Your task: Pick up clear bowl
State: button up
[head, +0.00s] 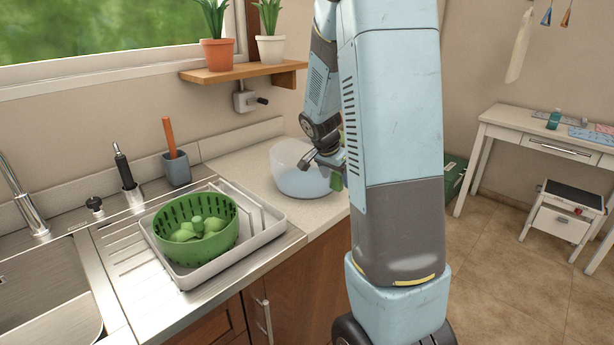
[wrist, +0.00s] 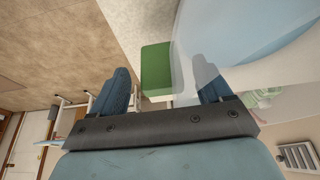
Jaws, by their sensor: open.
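The clear bowl (head: 289,181) stands on the counter near its far right end, with a bluish lower part. It also fills the upper right of the wrist view (wrist: 262,35). My gripper (head: 320,167) is at the right side of the bowl's rim, partly hidden behind my arm. In the wrist view my gripper (wrist: 166,80) is open. The bowl's see-through wall overlaps the right finger, and the left finger is outside the bowl. I cannot tell whether either finger touches the wall.
A green colander (head: 196,229) with green items stands in a pale tray (head: 273,213) left of the bowl. A grey cup (head: 177,169) stands by the wall. A shelf (head: 243,72) with potted plants hangs above.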

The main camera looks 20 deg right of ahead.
jog(key=shift+c, duration=0.4)
grip_shut()
